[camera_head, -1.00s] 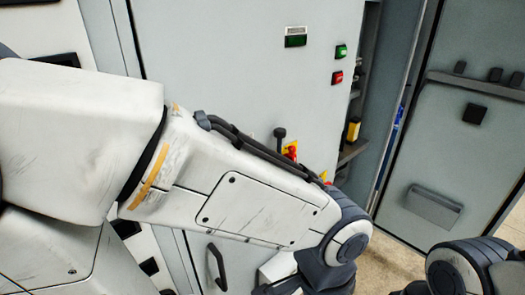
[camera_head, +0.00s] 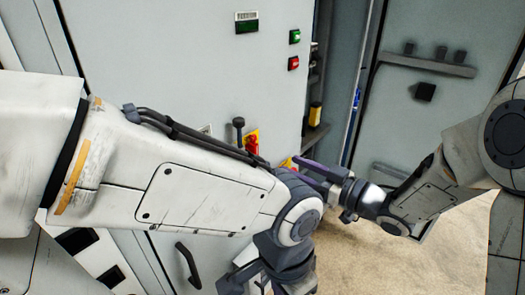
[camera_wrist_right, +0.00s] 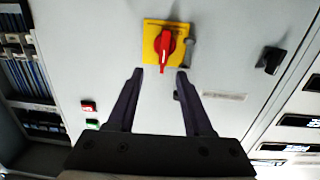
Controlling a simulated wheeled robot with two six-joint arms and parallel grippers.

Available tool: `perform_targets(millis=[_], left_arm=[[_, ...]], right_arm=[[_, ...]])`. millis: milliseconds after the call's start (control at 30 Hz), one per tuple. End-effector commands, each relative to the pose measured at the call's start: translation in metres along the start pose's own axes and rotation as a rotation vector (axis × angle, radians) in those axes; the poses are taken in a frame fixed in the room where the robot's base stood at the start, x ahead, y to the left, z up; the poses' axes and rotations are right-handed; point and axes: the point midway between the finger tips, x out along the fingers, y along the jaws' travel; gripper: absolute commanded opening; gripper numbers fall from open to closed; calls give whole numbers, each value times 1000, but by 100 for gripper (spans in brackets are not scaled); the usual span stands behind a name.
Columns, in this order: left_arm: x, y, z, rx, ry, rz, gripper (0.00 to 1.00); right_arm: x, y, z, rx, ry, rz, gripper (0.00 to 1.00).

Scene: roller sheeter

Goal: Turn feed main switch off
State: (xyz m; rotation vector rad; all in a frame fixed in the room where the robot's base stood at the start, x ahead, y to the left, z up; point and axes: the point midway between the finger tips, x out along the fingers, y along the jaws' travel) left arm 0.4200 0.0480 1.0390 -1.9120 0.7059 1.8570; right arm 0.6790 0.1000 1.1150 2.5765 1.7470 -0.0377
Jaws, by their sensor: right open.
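A red rotary switch (camera_wrist_right: 163,43) on a yellow plate shows in the right wrist view, its handle lying lengthwise up and down the picture. My right gripper (camera_wrist_right: 160,75) is open and empty, its two dark fingers pointing at the plate from either side, apart from the handle. In the head view, a red switch on a yellow plate (camera_head: 252,143) is on the cabinet front, and a second yellow patch (camera_head: 288,163) is partly hidden by my left arm. My right gripper (camera_head: 303,168) reaches in from the right beside that patch. My left gripper (camera_head: 275,272) is low, its fingers cut off by the frame.
Green (camera_head: 295,36) and red (camera_head: 293,63) buttons and a small display (camera_head: 247,24) sit higher on the cabinet. A black knob (camera_head: 238,124) stands near the switch. A cabinet handle (camera_head: 188,265) is low left. An open grey door (camera_head: 425,110) is at right.

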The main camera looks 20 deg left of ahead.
Motion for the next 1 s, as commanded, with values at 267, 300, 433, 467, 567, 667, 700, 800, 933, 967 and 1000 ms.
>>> perform_targets(millis=[267, 300, 433, 467, 567, 667, 700, 800, 933, 967, 1000], left_arm=[[-8, 0, 0, 0, 0, 0, 50], [-10, 1, 0, 0, 0, 0, 50], [-16, 1, -1, 0, 0, 0, 50], [-18, 1, -1, 0, 0, 0, 50], [-22, 2, -1, 0, 0, 0, 50], [-25, 2, -1, 0, 0, 0, 50], [-26, 2, -1, 0, 0, 0, 50], [-27, 2, -1, 0, 0, 0, 50], [-27, 2, -1, 0, 0, 0, 50], [-27, 2, -1, 0, 0, 0, 50], [-27, 2, -1, 0, 0, 0, 50]], right_arm=[[22, -5, -6, 11, 37, -37, 51], [30, -6, -7, 11, 37, -38, 51], [56, -7, -8, 10, 37, -36, 51], [61, -7, -8, 10, 37, -37, 51], [78, -7, -8, 10, 36, -35, 51], [91, -7, -8, 10, 36, -34, 51], [94, -7, -8, 10, 36, -33, 51], [101, -7, -8, 10, 36, -32, 51], [103, -7, -8, 10, 36, -31, 51], [104, -7, -8, 10, 36, -31, 51], [103, -7, -7, 10, 36, -31, 51]])
